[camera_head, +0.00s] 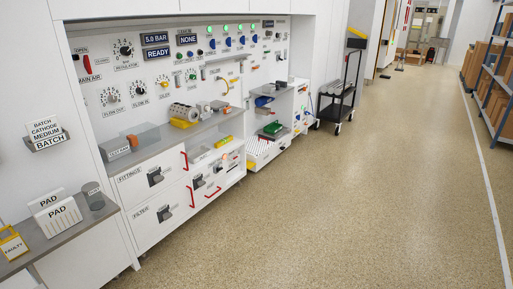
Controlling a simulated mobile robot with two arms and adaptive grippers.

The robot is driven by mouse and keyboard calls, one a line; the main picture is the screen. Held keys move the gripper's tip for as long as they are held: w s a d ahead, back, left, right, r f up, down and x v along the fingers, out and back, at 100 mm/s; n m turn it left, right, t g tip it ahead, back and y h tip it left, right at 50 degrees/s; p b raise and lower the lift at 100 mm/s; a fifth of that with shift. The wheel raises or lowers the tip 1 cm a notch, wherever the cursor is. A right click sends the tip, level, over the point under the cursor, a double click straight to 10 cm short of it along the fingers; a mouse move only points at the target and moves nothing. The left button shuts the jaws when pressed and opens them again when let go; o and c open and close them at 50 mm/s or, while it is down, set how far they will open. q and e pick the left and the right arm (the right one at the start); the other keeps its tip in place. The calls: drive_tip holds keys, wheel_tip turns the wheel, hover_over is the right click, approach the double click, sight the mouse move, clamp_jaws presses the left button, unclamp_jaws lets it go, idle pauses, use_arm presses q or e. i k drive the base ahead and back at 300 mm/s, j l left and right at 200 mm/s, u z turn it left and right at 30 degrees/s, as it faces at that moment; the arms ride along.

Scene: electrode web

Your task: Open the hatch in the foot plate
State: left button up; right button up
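I cannot make out a foot plate or a hatch in it in this view. The white machine front (160,205) stands on the left, with its lower edge near the floor. Its lower part has a panel labelled FITTINGS (131,183) above a panel labelled FILTER (150,222). Each has a dark latch. Red handles (189,196) show beside and to the right of them. These panels look closed. Neither of my grippers is in view.
A grey side shelf (72,232) holds PAD boxes and a yellow FAULTY holder at the lower left. A black cart (338,100) stands farther back. Blue shelving with boxes (490,90) lines the right. The speckled floor (340,200) between is clear.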

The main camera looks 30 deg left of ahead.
sight(255, 146)
drive_tip(key=i+u, duration=0.1)
drive_tip(key=u, duration=0.45)
drive_tip(key=i+j+z, duration=0.1)
drive_tip(key=i, duration=1.7)
drive_tip(key=i+z, duration=0.15)
drive_tip(key=i, duration=0.9)
drive_tip(key=i+j+z, duration=0.15)
drive_tip(key=i, duration=0.9)
drive_tip(key=i+j+u, duration=0.15)
drive_tip(key=i+u, duration=0.2)
drive_tip(key=i, duration=0.4)
drive_tip(key=i+u, duration=0.35)
drive_tip(key=i, duration=0.35)
drive_tip(key=i+l+u, duration=0.35)
drive_tip(key=i, duration=0.35)
